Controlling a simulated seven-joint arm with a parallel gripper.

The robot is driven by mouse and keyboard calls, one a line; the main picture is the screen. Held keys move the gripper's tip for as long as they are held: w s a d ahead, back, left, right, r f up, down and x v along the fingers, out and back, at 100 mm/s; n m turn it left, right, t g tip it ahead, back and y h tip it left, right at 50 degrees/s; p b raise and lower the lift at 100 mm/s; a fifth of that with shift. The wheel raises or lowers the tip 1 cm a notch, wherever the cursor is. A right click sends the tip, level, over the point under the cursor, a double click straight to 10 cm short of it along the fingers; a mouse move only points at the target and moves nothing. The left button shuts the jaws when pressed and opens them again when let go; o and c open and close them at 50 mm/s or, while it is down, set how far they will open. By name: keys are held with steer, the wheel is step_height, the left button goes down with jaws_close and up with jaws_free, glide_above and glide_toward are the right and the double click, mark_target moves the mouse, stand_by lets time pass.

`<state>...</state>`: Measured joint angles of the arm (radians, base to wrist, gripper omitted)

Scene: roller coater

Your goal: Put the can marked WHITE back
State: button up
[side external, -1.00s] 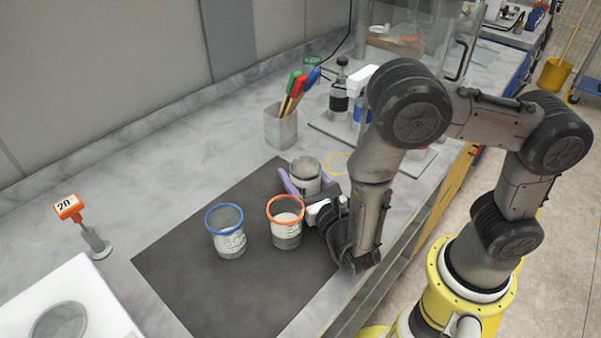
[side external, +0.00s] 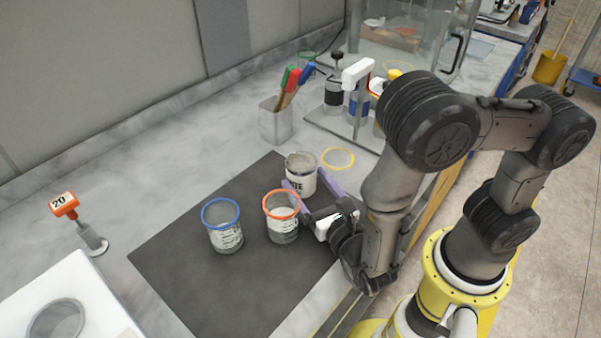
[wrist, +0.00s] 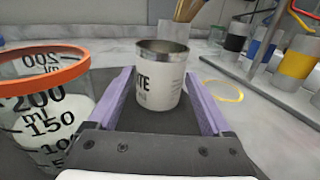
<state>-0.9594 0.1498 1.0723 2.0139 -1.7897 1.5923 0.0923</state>
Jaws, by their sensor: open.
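The can with a white label (side external: 301,178) stands upright near the far right corner of the dark mat. In the wrist view the can (wrist: 161,82) shows the letters "TE" at its left edge; the rest of the word is turned out of sight. My gripper (side external: 312,190) is open, low over the mat, with its purple fingers pointing at the can. In the wrist view my gripper (wrist: 162,95) has one finger on each side of the can's near part. I cannot tell whether either finger touches it.
An orange-rimmed beaker (side external: 282,222) stands close beside my left finger. A blue-rimmed beaker (side external: 223,232) is further left on the dark mat (side external: 200,285).

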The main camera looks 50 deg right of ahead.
steer(key=shift+v, duration=1.1)
steer(key=r, duration=0.1)
steer(key=r+m, duration=0.1)
steer(key=r, duration=0.1)
steer(key=r+m, duration=0.1)
steer(key=shift+w+d+r, duration=0.15)
steer(key=shift+w+d, duration=0.1)
steer(key=shift+d, duration=0.15)
steer(key=s+d+r+m+g+h, duration=0.2)
steer(key=s+d+m+g, duration=0.3)
steer(key=d+m+g, duration=0.3)
steer(key=s+d+r+m+g+h, duration=0.2)
steer(key=s+d+m+g, duration=0.3)
steer(key=d+m+g, duration=0.4)
steer(key=s+a+r+m+t+y, duration=0.4)
steer(key=a+r+m+t+y, duration=0.2)
steer(key=a+m+y, duration=0.2)
steer(key=m+y, duration=0.2)
steer(key=m, duration=0.2)
steer(key=shift+s+m+y, duration=0.3)
steer(key=shift+s+y, duration=0.05)
steer(key=shift+y, duration=0.05)
